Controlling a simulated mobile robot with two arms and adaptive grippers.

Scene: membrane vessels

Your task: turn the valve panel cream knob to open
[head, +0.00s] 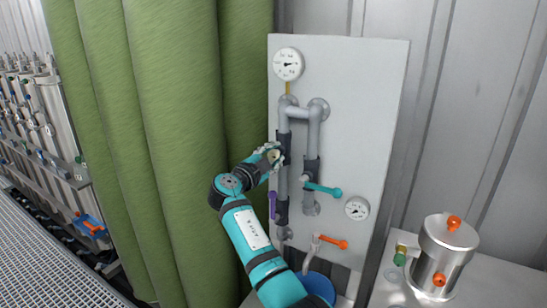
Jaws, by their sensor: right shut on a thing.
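The valve panel (358,120) is an upright pale board with grey pipes. The cream knob (279,158) is on its left pipe, partly covered by my right gripper (275,155). My right gripper is at the end of the teal arm and is shut on the cream knob. The knob's open or closed position cannot be read from here. My left gripper does not show.
The panel also carries a teal lever (323,189), a purple lever (272,205), an orange lever (334,242) and two gauges. A blue bucket (319,286) stands below. A metal vessel (443,256) is at the right.

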